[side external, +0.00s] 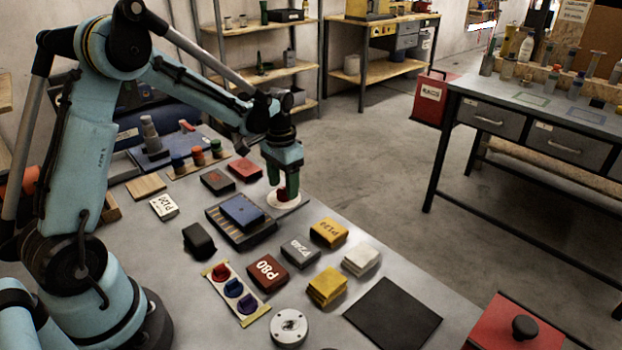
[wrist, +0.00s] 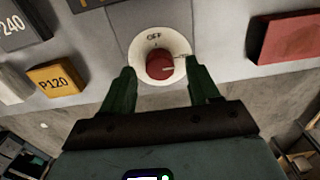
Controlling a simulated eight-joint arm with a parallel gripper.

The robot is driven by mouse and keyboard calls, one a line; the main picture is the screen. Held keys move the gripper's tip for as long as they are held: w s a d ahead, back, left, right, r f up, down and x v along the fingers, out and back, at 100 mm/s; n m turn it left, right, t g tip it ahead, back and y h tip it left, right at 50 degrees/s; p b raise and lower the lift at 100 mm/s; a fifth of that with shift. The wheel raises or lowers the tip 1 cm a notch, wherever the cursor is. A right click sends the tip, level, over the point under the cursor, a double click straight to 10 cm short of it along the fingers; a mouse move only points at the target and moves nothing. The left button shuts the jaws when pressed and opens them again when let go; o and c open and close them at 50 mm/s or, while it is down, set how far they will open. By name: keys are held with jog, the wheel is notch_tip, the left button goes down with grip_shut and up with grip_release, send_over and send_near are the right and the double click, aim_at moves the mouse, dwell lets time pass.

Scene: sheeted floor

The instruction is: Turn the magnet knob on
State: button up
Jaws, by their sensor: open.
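The magnet knob is a red round knob (wrist: 159,65) on a white dial (wrist: 145,42) marked OFF at the top in the wrist view. A pale pointer line extends from the knob toward the right of the dial. In the side view the red knob (side external: 281,194) and white dial (side external: 291,205) sit near the table's far edge, partly hidden by my gripper (side external: 284,182). My gripper (wrist: 162,78) is open, with its green fingers left and right of the knob in the wrist view. Whether a finger touches the knob I cannot tell.
A dark tray (side external: 238,238) holding a blue block (side external: 242,210) stands beside the dial. A yellow P120 block (side external: 328,232), a dark red P80 block (side external: 267,273) and a red block (side external: 246,169) lie nearby. A black mat (side external: 393,313) lies at the front right.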

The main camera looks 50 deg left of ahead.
aim_at(283, 190)
notch_tip(283, 190, up, 11)
dwell(0.4)
jog(key=shift+r, duration=0.1)
jog(key=s+d+t, duration=0.7)
jog(key=s+d, duration=0.4)
jog(key=s, duration=0.2)
